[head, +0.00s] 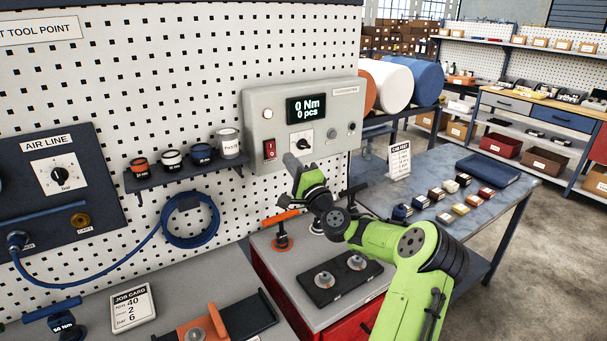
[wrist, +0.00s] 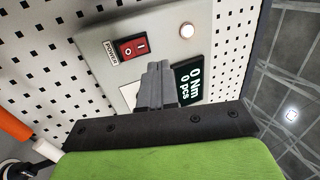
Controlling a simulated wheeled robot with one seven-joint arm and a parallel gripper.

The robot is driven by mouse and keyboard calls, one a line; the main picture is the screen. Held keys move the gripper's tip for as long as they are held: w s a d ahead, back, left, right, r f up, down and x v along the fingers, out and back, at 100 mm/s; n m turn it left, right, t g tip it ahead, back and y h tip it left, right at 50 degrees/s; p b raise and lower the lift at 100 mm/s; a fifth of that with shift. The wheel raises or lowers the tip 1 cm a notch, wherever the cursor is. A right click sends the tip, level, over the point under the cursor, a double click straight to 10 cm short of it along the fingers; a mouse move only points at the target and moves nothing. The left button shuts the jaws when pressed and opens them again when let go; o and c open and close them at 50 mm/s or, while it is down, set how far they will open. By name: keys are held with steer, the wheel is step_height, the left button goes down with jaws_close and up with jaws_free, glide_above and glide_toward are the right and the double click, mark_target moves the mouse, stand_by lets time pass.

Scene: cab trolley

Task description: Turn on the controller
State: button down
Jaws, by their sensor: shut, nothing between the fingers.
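The controller (head: 330,98) is a light grey box on the pegboard; it also shows in the wrist view (wrist: 205,20). Its display (head: 306,109) is lit and reads 0 Nm, 0 pcs. A red rocker switch (head: 269,149) sits at its lower left; the wrist view shows the switch (wrist: 133,47) with O and I marks beside a POWER label. Which side is pressed is hard to tell. A pale round lamp (head: 267,114) is above the switch. My gripper (head: 290,160) is shut and empty, in front of the box's lower part; its fingers (wrist: 157,72) partly hide the dial plate.
A black dial (head: 301,141) and two small round fittings are right of the switch. A shelf of small jars (head: 186,172) hangs to the left. Below stand an orange-handled tool (head: 281,232) and a black tray (head: 340,281). A table (head: 470,195) with small boxes is at right.

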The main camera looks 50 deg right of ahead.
steer(key=s, duration=0.2)
steer(key=s+a, duration=0.1)
steer(key=s, duration=0.2)
steer(key=shift+s+a+r+b, duration=0.2)
steer(key=shift+s+a+b, duration=0.1)
steer(key=shift+a+b, duration=0.05)
